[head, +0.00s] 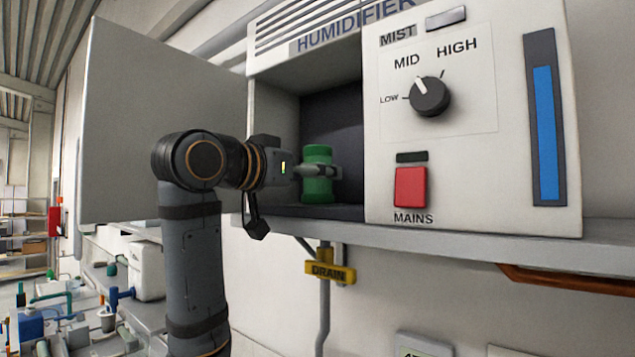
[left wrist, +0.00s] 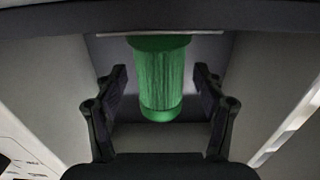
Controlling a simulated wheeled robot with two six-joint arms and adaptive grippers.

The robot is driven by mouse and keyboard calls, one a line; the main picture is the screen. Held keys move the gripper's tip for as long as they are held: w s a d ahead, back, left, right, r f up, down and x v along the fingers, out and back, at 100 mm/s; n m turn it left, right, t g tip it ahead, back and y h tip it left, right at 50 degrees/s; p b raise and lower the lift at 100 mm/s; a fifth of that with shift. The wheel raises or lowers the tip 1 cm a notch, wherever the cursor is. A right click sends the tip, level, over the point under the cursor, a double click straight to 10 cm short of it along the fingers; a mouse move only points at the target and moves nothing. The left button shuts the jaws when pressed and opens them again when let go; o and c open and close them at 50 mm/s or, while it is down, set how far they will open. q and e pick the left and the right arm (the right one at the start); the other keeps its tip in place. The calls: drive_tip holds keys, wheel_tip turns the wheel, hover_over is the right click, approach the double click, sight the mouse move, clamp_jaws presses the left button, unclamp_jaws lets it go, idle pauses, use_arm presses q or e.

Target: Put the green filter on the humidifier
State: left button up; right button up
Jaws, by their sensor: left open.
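The green filter (head: 318,190) stands upright on the floor of the open compartment of the humidifier (head: 470,185). My left gripper (head: 318,171) reaches into the compartment from the left, level with the filter's middle. In the left wrist view the green filter (left wrist: 160,85) lies between the two open fingers of my left gripper (left wrist: 160,100), with a visible gap on each side. The filter's middle is partly hidden by a finger in the head view. My right gripper is not in view.
The humidifier's door (head: 150,110) stands wide open at the left. A dial (head: 430,97), a red MAINS switch (head: 410,187) and a blue gauge (head: 545,130) are on the front panel. A yellow DRAIN valve (head: 330,271) hangs below. Shelves and cluttered benches are at the lower left.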

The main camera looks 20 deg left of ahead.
use_arm(q)
drive_tip(key=b+v, duration=0.5)
drive_tip(key=v, duration=0.5)
drive_tip(key=shift+s, duration=0.1)
drive_tip(key=shift+a, duration=0.15)
